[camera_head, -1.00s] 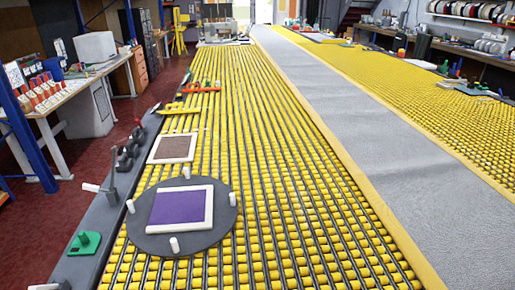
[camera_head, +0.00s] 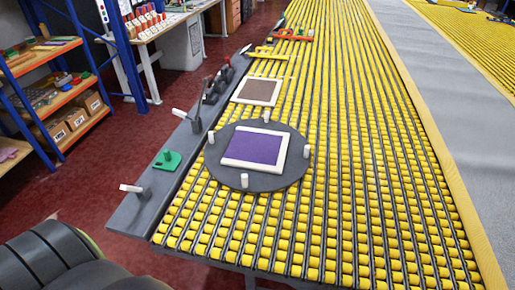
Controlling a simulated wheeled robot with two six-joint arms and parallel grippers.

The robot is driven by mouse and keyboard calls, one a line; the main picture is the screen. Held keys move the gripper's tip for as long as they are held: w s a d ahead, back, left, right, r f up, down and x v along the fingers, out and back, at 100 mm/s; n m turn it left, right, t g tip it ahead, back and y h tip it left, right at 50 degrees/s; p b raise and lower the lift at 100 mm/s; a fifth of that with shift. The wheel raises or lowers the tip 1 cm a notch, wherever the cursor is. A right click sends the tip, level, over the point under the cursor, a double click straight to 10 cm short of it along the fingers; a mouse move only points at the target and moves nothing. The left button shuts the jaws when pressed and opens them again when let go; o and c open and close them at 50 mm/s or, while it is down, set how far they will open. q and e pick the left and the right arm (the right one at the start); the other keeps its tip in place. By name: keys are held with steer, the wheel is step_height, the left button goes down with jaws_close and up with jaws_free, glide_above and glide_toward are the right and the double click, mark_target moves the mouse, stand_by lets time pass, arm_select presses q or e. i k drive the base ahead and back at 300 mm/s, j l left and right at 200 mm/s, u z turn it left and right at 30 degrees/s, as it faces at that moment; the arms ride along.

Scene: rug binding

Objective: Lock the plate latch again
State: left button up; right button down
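The round dark grey plate (camera_head: 215,155) lies on the yellow rollers near the left rail. Several white pegs stand around its rim. A purple rug piece with a white border (camera_head: 254,148) lies on it. On the grey rail beside the plate stands a lever with a white grip (camera_head: 180,113) on a grey post. A green block with a knob (camera_head: 166,161) sits nearer on the rail, apart from the plate. Another white-gripped handle (camera_head: 131,188) is at the rail's near end. I cannot tell which part is the latch, or its state. Neither gripper is in view.
A brown bordered rug piece (camera_head: 258,91) lies beyond the plate, with dark clamps (camera_head: 216,86) on the rail beside it. A blue-framed shelf (camera_head: 45,80) stands at left across open red floor. The rollers right of the plate are clear.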

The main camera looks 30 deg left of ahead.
mark_target(133, 189)
steer(key=u, duration=0.45)
steer(key=j+u, duration=0.1)
steer(key=u, duration=0.35)
steer(key=i+u, duration=0.1)
steer(key=u, duration=0.8)
steer(key=i+u, duration=0.3)
